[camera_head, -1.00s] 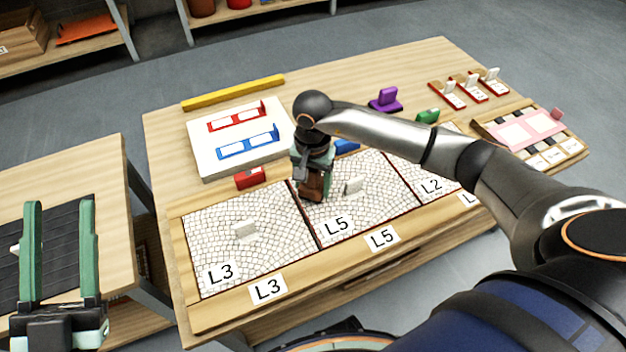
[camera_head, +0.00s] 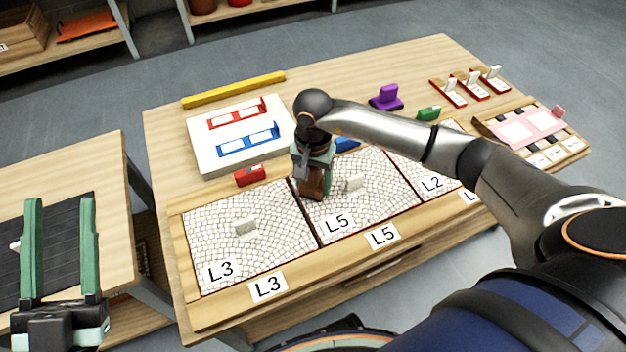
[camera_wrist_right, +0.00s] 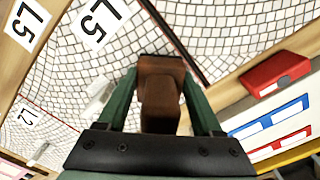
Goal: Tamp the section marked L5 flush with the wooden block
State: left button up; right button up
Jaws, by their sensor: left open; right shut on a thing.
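The L5 section (camera_head: 375,206) is the middle mosaic panel on the table, with small pale stone tiles and a white L5 label. A pale upright handle piece (camera_head: 355,182) stands on it. My right gripper (camera_head: 314,172) is over the far left part of L5, shut on the brown wooden block (camera_head: 313,184). In the right wrist view the block (camera_wrist_right: 160,95) sits between the green fingers, close above or on the tiles; I cannot tell whether it touches. My left gripper (camera_head: 60,250) is open and empty at the lower left, over the side table.
Section L3 (camera_head: 275,260) lies left of L5 and L2 (camera_head: 425,170) right. A red block (camera_head: 250,176) and a white tray (camera_head: 200,160) are behind L3. A yellow bar (camera_head: 233,90), purple piece (camera_head: 386,97) and green piece (camera_head: 429,114) are farther back.

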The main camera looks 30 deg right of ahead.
jog(key=shift+f+b, duration=0.65)
jog(key=shift+b, duration=0.05)
dwell(2.1)
jog(key=shift+r, duration=0.1)
jog(key=shift+r+p, duration=2.4)
jog(key=shift+r, duration=1.15)
